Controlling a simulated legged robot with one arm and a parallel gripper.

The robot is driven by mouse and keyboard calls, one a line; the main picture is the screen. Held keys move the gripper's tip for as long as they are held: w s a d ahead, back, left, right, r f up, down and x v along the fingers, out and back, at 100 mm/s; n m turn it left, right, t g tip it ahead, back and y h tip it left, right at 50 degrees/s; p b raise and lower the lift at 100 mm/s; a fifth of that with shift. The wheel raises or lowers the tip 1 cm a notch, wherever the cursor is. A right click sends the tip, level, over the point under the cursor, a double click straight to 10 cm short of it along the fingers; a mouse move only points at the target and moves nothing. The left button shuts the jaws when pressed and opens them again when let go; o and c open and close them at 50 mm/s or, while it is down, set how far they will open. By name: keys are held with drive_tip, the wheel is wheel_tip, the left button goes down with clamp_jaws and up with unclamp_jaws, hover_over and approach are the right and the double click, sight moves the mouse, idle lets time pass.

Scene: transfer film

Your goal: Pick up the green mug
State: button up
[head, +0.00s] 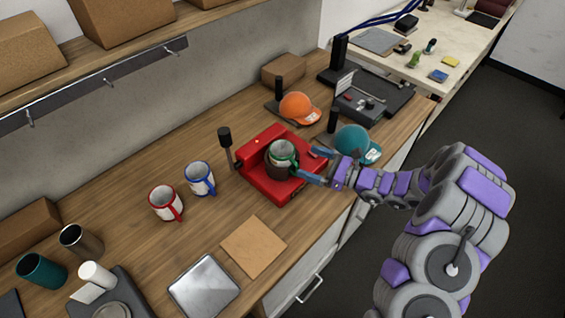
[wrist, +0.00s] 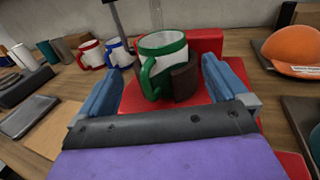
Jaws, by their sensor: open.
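The green mug (head: 283,153) is white with a green rim and handle and sits upright in the dark curved holder of the red press (head: 259,184). In the wrist view the green mug (wrist: 163,45) stands just ahead, its handle turned to the left and the dark holder wrapped around its right lower side. My gripper (head: 317,166) is open at the front of the press. In the wrist view its blue fingers (wrist: 158,85) stand apart to the left and right, with the mug beyond and between them. Nothing is held.
A red-rimmed mug (head: 164,202) and a blue-rimmed mug (head: 200,178) stand left of the press. An orange cap (head: 298,107) and a teal cap (head: 353,142) sit on stands to the right. The press's upright lever (head: 225,140) rises at its left side. A brown square sheet (head: 253,245) lies in front.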

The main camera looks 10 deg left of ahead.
sight(293, 152)
drive_tip(key=shift+x, duration=1.25)
drive_tip(key=shift+w+a+r+b, duration=0.1)
drive_tip(key=shift+w+r+b, duration=0.1)
drive_tip(key=shift+b, duration=0.1)
drive_tip(key=b+x, duration=0.1)
drive_tip(key=x, duration=0.5)
drive_tip(key=shift+a, duration=0.15)
drive_tip(key=shift+d+r, duration=0.1)
drive_tip(key=shift+d, duration=0.4)
drive_tip(key=shift+c, duration=0.3)
drive_tip(key=shift+d, duration=0.25)
drive_tip(key=c, duration=0.3)
drive_tip(key=shift+s+a, duration=0.15)
drive_tip(key=shift+a, duration=0.15)
drive_tip(key=c, duration=1.3)
